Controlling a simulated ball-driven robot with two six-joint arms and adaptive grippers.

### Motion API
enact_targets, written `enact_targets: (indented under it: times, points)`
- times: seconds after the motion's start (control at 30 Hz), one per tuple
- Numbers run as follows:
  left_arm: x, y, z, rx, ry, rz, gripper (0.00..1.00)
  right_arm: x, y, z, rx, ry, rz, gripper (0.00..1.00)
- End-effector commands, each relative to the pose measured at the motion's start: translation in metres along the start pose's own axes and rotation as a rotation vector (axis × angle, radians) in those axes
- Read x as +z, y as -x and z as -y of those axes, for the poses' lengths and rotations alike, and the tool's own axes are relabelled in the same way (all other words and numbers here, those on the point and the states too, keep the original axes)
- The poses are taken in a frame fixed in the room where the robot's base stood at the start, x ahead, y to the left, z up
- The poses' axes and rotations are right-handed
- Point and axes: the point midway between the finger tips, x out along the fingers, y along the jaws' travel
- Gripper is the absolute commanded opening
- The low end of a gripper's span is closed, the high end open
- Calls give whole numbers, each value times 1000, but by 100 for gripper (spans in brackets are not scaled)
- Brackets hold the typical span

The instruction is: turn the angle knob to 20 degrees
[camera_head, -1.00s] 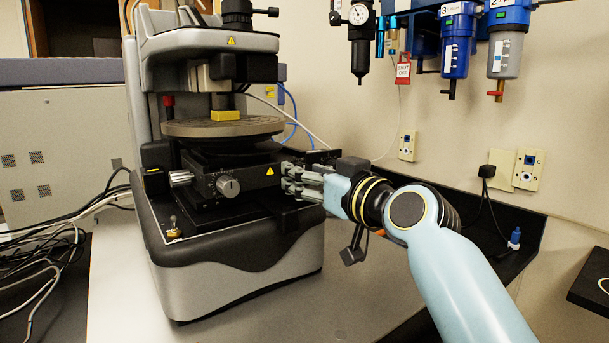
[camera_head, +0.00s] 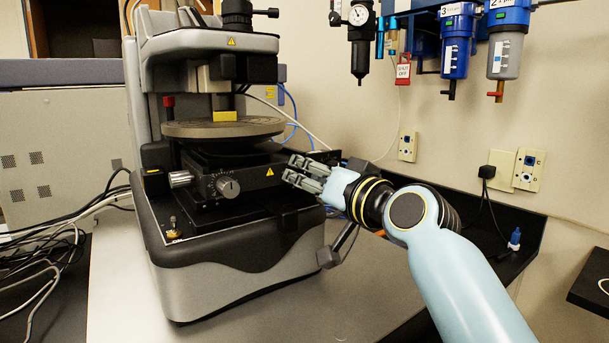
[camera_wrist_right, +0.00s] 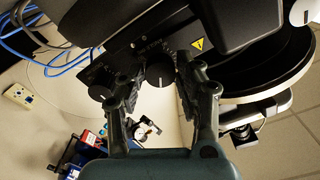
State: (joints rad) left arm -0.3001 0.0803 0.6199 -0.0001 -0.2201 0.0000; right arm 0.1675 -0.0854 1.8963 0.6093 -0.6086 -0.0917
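A dark round knob (camera_wrist_right: 159,76) on the black stage panel shows in the right wrist view, between the spread fingers of my right gripper (camera_wrist_right: 154,78). A second dark knob (camera_wrist_right: 100,92) sits left of it. Small markings lie near them but are unreadable, so I cannot tell which is the angle knob. In the head view my right gripper (camera_head: 291,169) is at the panel's right end, right of the yellow warning triangle, and hides these knobs. It is open, with no visible contact. A grey graduated knob (camera_head: 228,187) is on the front. My left gripper is not in view.
The profiler's round plate (camera_head: 222,127) overhangs the black stage above the gripper. A silver side knob (camera_head: 181,178) and a small toggle switch (camera_head: 174,223) are to the left. Cables lie at far left. The bench is clear in front of the machine.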

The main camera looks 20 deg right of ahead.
Motion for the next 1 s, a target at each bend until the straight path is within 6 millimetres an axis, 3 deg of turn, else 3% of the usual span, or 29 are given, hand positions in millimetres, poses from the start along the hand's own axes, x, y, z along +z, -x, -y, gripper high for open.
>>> enact_targets:
  times: [0.13,0.43,1.0]
  points:
    - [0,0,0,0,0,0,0,0,0,0,0,2,0,54]
    - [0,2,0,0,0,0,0,0,4,0,1,3,0,54]
    - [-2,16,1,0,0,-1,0,0,75,0,1,4,1,54]
